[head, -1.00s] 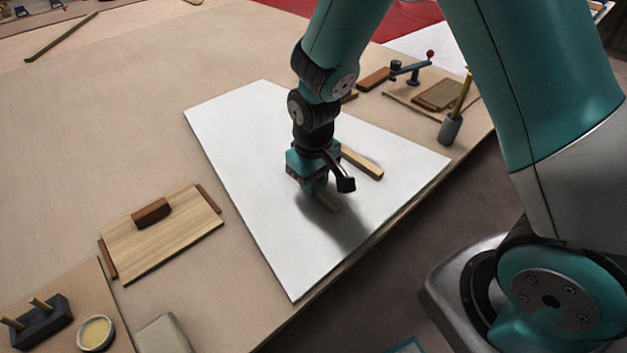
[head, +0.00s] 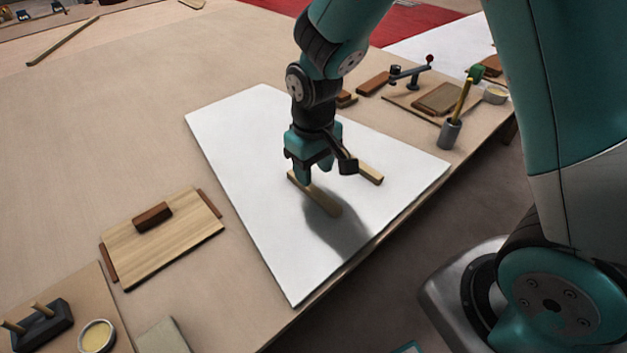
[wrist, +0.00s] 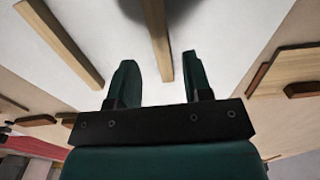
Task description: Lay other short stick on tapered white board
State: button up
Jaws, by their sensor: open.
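The tapered white board (head: 235,151) lies flat on the large table. Two short sticks lie on it, roughly side by side with a gap between them. The nearer stick (head: 327,203) is under my gripper (head: 313,177); the other stick (head: 369,174) lies to its right, partly hidden by my wrist. In the wrist view, my gripper (wrist: 160,82) is open. The nearer stick (wrist: 158,38) shows beyond and between its fingertips, apart from both. The other stick (wrist: 62,40) shows at the upper left of that view.
A wooden panel (head: 165,245) with a brown block (head: 152,216) lies left of the white board. A dark holder with pegs (head: 38,327) and a round tin (head: 97,336) are at the lower left. A grey cup (head: 450,134) stands at the right table edge.

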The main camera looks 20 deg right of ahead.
aim_at(313, 189)
notch_tip(313, 189, up, 7)
jog(key=s+a+r+n+y, duration=0.1)
jog(key=s+a+r+y, duration=0.1)
jog(key=s+r, duration=0.3)
jog(key=s+a+r+n+y, duration=0.2)
jog(key=s+r, duration=0.3)
jog(key=s, duration=0.8)
jog(key=shift+s+a+r, duration=0.25)
jog(key=shift+s+a, duration=0.05)
